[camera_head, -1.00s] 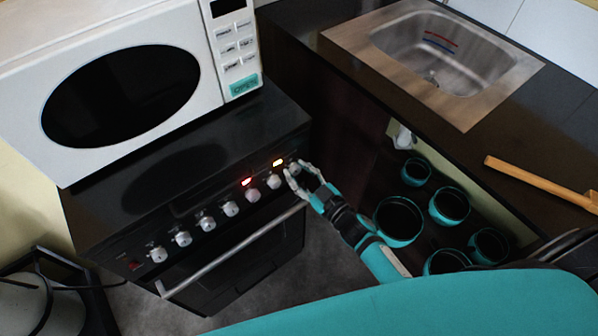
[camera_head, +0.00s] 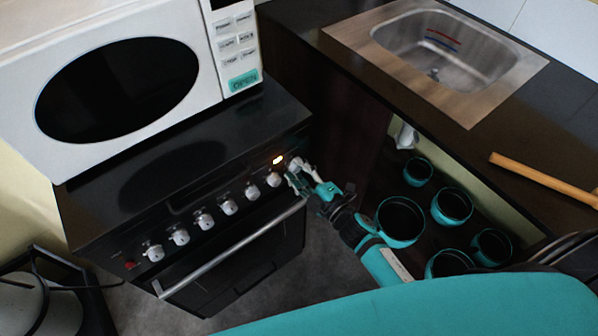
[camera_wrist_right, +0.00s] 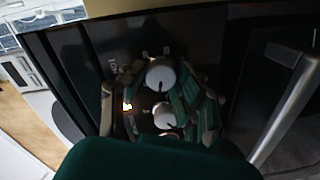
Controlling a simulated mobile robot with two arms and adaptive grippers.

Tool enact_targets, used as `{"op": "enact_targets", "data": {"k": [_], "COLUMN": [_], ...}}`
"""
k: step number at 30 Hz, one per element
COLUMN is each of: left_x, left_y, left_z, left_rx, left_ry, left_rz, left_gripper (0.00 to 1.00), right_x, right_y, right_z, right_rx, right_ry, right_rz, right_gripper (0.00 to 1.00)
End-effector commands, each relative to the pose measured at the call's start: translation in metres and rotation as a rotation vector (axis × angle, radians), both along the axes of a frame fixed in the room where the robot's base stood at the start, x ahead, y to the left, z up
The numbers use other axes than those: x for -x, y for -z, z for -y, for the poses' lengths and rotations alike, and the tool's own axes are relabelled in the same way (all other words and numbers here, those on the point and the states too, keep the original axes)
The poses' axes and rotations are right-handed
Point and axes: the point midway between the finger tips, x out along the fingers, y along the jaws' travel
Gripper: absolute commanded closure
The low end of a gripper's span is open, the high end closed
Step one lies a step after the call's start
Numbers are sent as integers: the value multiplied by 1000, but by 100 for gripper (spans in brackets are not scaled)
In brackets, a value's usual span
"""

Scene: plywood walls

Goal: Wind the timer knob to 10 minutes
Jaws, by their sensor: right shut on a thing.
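The black stove (camera_head: 180,165) has a row of several white knobs along its front panel, such as one knob (camera_head: 274,180) near the right end. My right gripper (camera_head: 294,172) is shut on the rightmost knob, which it mostly hides in the head view. In the wrist view this knob (camera_wrist_right: 165,116) sits between the gripper's two fingers (camera_wrist_right: 160,105), with a neighbouring white knob (camera_wrist_right: 160,74) beyond it. An orange light (camera_head: 278,160) glows beside the held knob. The dial marks are too small to read. My left gripper is not in view.
A white microwave (camera_head: 205,75) stands on the stove. The oven handle (camera_head: 235,247) runs below the knobs. Teal pots (camera_head: 401,221) stand on a low shelf to the right, under a counter with a sink (camera_head: 445,50) and a wooden rod (camera_head: 540,180).

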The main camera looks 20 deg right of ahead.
Motion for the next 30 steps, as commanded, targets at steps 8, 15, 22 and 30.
{"op": "enact_targets", "data": {"k": [8,15,22,30], "left_x": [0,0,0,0], "left_y": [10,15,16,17], "left_z": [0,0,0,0], "left_rx": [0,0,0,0], "left_ry": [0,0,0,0], "left_rz": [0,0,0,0], "left_gripper": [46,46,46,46], "right_x": [1,1,1,1], "right_y": [2,2,2,2], "right_z": [-1,-1,-1,-1], "right_rx": [200,309,355,363], "right_ry": [-1,-1,-1,-1], "right_rz": [72,112,127,130], "right_gripper": [100,100,100,100]}}
